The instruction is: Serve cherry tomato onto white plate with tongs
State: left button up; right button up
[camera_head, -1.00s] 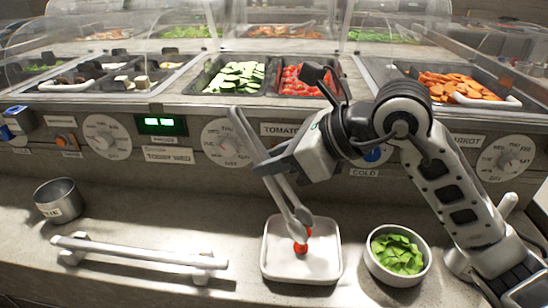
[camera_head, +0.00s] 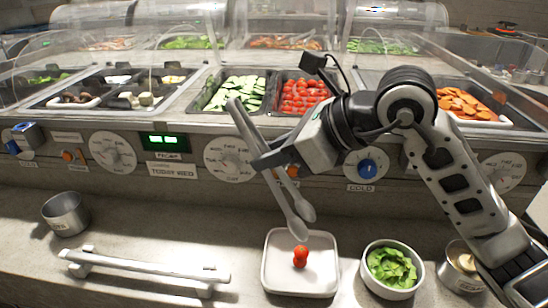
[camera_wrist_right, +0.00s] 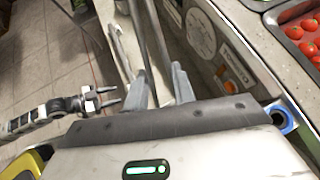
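Red cherry tomato (camera_head: 300,257), seemingly two pieces close together, lies on the square white plate (camera_head: 271,279) on the counter. My right gripper (camera_head: 268,160) is shut on the grey metal tongs (camera_head: 284,204); its fingers (camera_wrist_right: 163,88) are around them in the right wrist view. The tongs slant down, with their tips above the plate's back part, apart from the tomato and empty. More tomatoes (camera_head: 304,96) fill a well behind the glass, also in the right wrist view (camera_wrist_right: 304,35). My left gripper (camera_wrist_right: 104,98) shows in the right wrist view, open and empty.
A white bowl of green leaves (camera_head: 393,266) stands right of the plate. A metal cup (camera_head: 65,213) and a long pale bar on feet (camera_head: 145,266) are at the left. Dials and the glass guard (camera_head: 200,20) line the back.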

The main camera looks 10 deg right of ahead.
notch_tip(320, 180, up, 5)
jog(key=shift+f+p, duration=0.15)
jog(key=shift+p, duration=1)
jog(key=shift+f, duration=0.1)
